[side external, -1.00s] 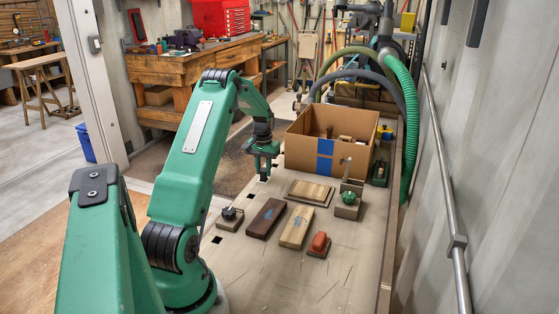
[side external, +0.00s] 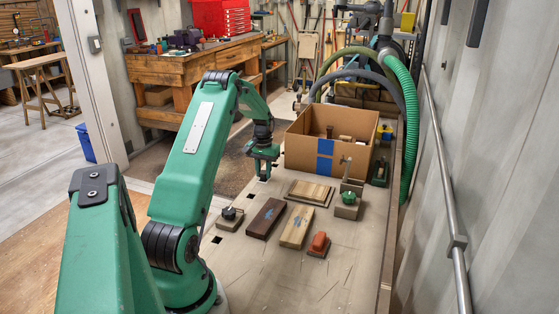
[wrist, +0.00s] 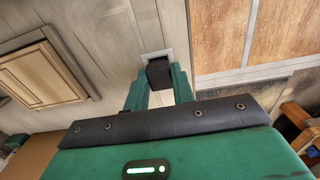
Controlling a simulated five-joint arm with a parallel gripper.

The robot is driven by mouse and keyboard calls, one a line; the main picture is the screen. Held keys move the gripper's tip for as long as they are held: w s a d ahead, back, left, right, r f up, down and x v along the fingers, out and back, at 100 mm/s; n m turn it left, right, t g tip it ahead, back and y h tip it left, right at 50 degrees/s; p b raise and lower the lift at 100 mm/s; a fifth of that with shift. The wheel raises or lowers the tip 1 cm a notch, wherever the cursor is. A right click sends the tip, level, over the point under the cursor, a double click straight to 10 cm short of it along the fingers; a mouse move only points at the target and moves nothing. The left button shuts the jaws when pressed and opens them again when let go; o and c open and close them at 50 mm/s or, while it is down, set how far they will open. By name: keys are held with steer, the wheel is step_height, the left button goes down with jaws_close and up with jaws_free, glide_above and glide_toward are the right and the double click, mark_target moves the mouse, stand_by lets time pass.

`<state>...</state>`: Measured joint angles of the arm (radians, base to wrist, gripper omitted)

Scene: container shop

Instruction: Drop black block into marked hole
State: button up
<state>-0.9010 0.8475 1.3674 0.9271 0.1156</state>
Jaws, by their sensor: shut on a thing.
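The black block (wrist: 158,73) is between the two green fingertips of my gripper (wrist: 158,84) in the wrist view. My gripper is shut on it. A pale, whitish square outline (wrist: 146,54) shows right behind the block, at the edge of the bench top. The block covers most of what lies inside this outline, so I cannot tell whether it is above the hole or partly in it. In the side view my gripper (side external: 263,164) points down at the bench's left edge, left of the cardboard box. The block cannot be made out clearly there.
The open cardboard box (side external: 303,150) stands right of my gripper. A framed wooden panel (side external: 310,192), a dark wood block (side external: 266,218), a pale wood block (side external: 297,227) and small knobbed pieces lie nearer. Another dark square hole (side external: 216,239) is near the left edge.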

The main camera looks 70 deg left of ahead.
steer(key=shift+f, duration=0.1)
stand_by(0.3)
steer(key=o, duration=1)
steer(key=shift+r, duration=3.5)
